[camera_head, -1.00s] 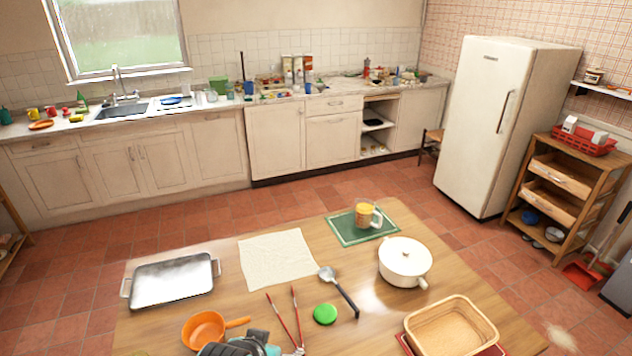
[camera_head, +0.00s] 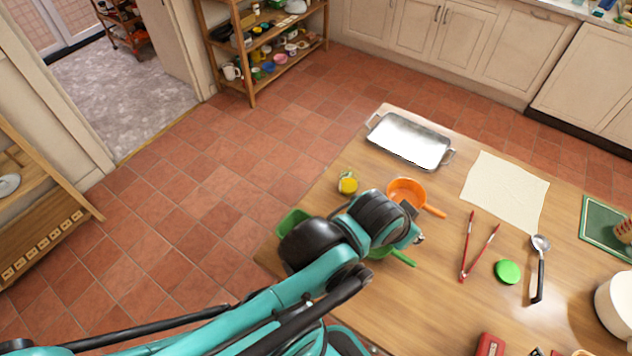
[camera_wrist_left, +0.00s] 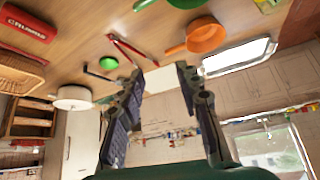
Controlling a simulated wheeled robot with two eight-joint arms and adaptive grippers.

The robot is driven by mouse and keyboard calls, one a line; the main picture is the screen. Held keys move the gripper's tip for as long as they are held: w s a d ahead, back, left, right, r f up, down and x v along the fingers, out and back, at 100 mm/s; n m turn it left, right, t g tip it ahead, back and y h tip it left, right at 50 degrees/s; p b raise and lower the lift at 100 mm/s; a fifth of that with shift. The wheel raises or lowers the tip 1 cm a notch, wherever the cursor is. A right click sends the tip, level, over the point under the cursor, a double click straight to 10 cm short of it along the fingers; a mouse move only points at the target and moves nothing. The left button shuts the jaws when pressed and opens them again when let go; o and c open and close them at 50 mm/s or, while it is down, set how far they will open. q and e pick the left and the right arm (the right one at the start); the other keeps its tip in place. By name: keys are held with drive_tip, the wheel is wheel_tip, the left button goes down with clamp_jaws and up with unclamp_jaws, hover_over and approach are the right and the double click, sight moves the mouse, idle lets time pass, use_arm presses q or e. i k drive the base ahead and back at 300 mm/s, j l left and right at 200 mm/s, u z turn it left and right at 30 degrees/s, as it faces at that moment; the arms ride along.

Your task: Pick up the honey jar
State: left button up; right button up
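A small jar with yellow on it (camera_head: 347,183) stands on the wooden table left of the orange pan in the head view; I cannot read a label to confirm it is the honey jar. A yellowish item at the top right edge of the left wrist view (camera_wrist_left: 268,5) may be the same jar. My left gripper (camera_head: 411,212) is above the table beside the orange pan, to the right of the jar. In the left wrist view its two fingers (camera_wrist_left: 160,72) are spread, with nothing between them. My right gripper is not in view.
An orange pan (camera_head: 407,192), a green pan (camera_head: 397,255) partly hidden by my left arm, a metal tray (camera_head: 408,140), red tongs (camera_head: 468,245), a green lid (camera_head: 507,271) and a ladle (camera_head: 538,270) lie on the table. A cloth (camera_head: 505,190) lies flat behind the tongs.

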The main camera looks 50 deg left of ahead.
sight(350, 176)
drive_tip(key=u, duration=1.5)
